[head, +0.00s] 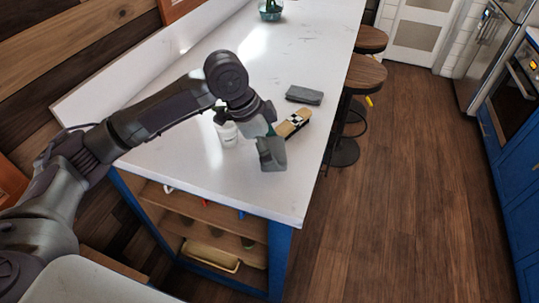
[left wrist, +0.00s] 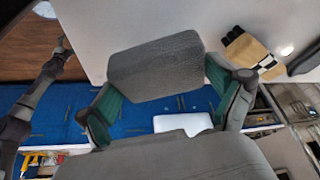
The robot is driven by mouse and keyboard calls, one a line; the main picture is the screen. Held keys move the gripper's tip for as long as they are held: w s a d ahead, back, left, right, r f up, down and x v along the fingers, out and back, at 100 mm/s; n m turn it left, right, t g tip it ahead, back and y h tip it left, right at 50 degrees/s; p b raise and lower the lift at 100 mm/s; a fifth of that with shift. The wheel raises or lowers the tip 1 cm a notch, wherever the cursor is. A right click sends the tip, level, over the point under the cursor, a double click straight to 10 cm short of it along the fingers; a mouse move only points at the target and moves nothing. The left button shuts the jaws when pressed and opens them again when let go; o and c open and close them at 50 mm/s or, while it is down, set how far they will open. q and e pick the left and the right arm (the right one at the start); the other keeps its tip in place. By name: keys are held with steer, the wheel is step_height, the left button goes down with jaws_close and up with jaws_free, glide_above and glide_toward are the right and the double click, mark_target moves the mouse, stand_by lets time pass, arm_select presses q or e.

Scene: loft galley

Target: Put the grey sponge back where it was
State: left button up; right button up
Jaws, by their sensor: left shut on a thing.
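The grey sponge (left wrist: 155,65) is held between the two green-padded fingers of my left gripper in the left wrist view. In the head view my left gripper (head: 268,138) is over the near part of the white counter, with the grey sponge (head: 272,156) at its lower end. The gripper is shut on the sponge. I cannot tell how far the sponge is above the counter.
Stools (head: 362,75) stand along the right edge.

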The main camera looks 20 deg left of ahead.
arm_select(q)
steer(key=shift+a+f, duration=0.2)
steer(key=shift+f, duration=0.4)
step_height(320, 180, down, 2)
steer(key=shift+f+p, duration=0.2)
steer(key=shift+p, duration=0.4)
steer(key=shift+f, duration=0.35)
steer(key=o, duration=0.6)
arm_select(e)
steer(key=shift+w+a+r, duration=0.15)
steer(key=shift+w+r, duration=0.3)
steer(key=shift+r, duration=0.25)
arm_select(q)
steer(key=b+v, duration=0.2)
steer(key=v, duration=1)
arm_select(e)
steer(key=shift+w+f, duration=0.2)
steer(key=shift+f, duration=0.75)
